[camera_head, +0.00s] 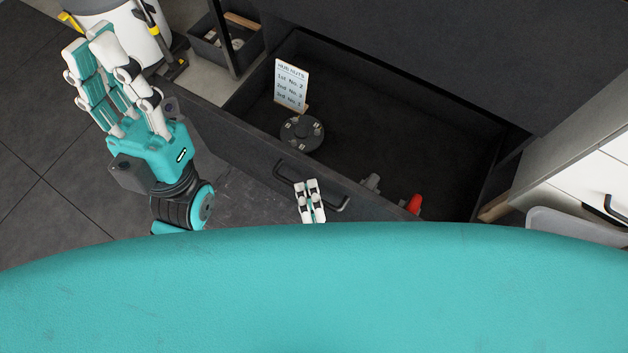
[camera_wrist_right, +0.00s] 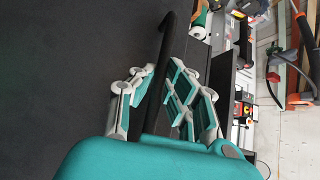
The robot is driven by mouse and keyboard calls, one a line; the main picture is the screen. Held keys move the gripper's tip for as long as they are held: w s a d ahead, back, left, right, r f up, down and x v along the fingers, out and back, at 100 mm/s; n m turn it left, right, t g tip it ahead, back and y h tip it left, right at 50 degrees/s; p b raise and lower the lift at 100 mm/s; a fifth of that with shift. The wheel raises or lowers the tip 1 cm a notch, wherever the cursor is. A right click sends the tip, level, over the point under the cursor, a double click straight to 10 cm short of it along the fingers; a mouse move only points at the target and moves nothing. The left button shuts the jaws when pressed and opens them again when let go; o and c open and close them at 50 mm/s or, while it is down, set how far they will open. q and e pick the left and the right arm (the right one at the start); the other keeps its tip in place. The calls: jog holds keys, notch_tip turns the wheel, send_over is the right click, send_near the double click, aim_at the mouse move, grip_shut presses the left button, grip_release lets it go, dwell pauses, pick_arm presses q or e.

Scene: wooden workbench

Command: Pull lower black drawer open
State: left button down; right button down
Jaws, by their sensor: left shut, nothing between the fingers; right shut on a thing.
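The lower black drawer (camera_head: 238,150) stands pulled out from the black cabinet, its inside showing from above. Its dark bar handle (camera_head: 340,203) is on the front panel and also shows in the right wrist view (camera_wrist_right: 154,100). My right gripper (camera_head: 309,190) is shut on the handle, near the middle of the bar. In the right wrist view my right gripper's fingers (camera_wrist_right: 160,78) lie on both sides of the bar. My left gripper (camera_head: 98,68) is shut and empty, off to the left of the drawer, touching nothing that I can see.
In the drawer are a round dark part (camera_head: 302,134), a white note card (camera_head: 291,84), a grey fitting (camera_head: 371,183) and a red piece (camera_head: 414,204). A white bin (camera_head: 118,30) stands behind my left gripper. White drawers (camera_head: 600,180) are at the right. Tiled floor (camera_head: 40,190) at left is clear.

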jog(key=shift+s+f, duration=0.2)
jog(key=shift+f, duration=0.1)
jog(key=c, duration=1.5)
grip_release()
jog(key=shift+o, duration=0.6)
jog(key=shift+r, duration=0.15)
jog(key=v, duration=1.2)
jog(key=shift+s, duration=0.1)
